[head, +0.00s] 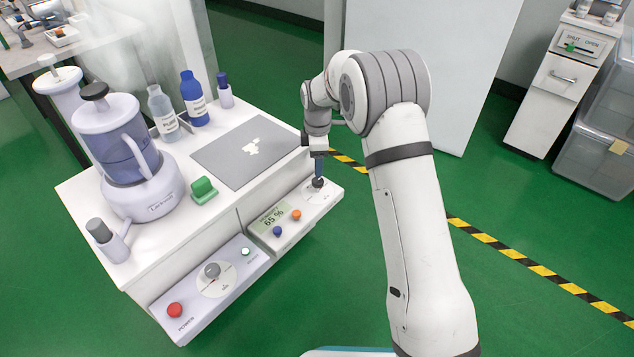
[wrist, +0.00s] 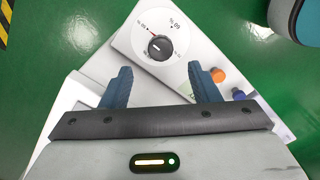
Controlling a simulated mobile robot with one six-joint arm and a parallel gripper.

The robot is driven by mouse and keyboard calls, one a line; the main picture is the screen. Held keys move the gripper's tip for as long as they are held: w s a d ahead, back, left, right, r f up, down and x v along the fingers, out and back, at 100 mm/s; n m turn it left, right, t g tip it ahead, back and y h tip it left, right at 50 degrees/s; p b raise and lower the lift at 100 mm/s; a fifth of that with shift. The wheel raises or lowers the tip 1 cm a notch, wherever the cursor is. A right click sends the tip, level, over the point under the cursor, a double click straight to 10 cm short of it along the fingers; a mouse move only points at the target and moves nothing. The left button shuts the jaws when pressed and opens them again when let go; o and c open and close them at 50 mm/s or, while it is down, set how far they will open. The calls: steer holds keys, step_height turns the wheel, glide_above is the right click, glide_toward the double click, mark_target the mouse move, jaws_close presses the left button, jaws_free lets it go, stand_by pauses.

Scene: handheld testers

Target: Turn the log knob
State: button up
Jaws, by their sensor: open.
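A small dark knob (head: 318,183) stands on a round white dial at the right end of the front tester panel. In the wrist view the dark knob (wrist: 160,47) has a white pointer line, with a red mark and printed scale on the dial around it. My gripper (head: 319,168) points down just above this knob and partly hides it. In the wrist view my gripper (wrist: 161,68) is open, its two blue fingers apart, with the knob centred between and slightly beyond the tips. No contact shows. I cannot read a "log" label.
Left of the knob are an orange button (head: 296,215), a blue button (head: 277,231) and a 65 % display (head: 271,218). A lower panel holds a grey knob (head: 212,271) and red button (head: 174,310). A blender (head: 122,150) and bottles stand on the cabinet.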

mark_target(318, 180)
step_height(318, 180, down, 7)
steer(key=b, duration=0.2)
steer(key=shift+b, duration=0.4)
steer(key=shift+c, duration=0.2)
steer(key=c, duration=1)
steer(key=shift+o, duration=0.2)
